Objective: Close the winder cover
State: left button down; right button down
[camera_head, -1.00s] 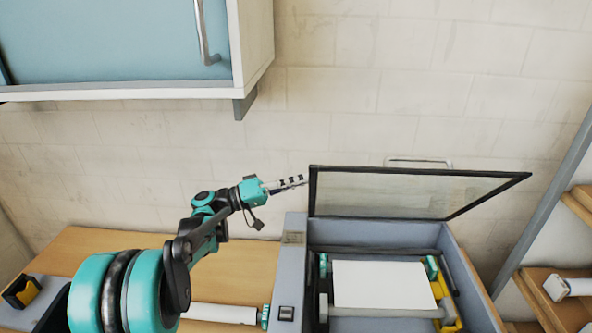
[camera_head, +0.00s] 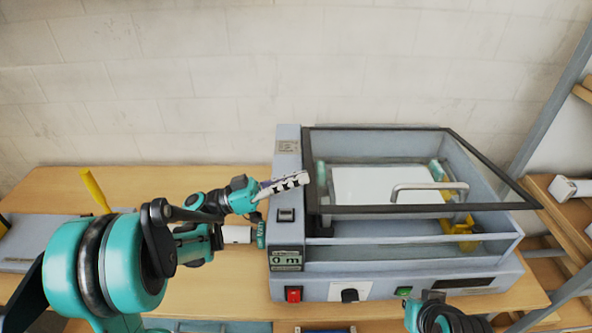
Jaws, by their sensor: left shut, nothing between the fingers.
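The winder cover (camera_head: 405,209) is a clear panel in a dark frame with a grey bar handle (camera_head: 430,189). It is hinged at the back of the grey laminator (camera_head: 345,266) and is swung down over the opening, with its front edge still raised above the housing. A white roll (camera_head: 375,183) shows through it. My left gripper (camera_head: 303,179) is shut and empty, at the cover's left edge above the laminator's left side panel. I cannot tell whether it touches the frame. Only part of my right arm shows at the bottom edge; its gripper is out of view.
The laminator's front has a red switch (camera_head: 293,294), a black knob (camera_head: 349,295), a green button (camera_head: 403,291) and a small display (camera_head: 286,259). A wooden table (camera_head: 150,178) carries it. Shelves (camera_head: 570,215) stand at the right.

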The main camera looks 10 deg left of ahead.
pick_arm(q)
jog(key=shift+s+f+b, duration=0.15)
jog(key=shift+f+b, duration=0.3)
jog(key=shift+f, duration=0.6)
jog(key=shift+r, duration=0.1)
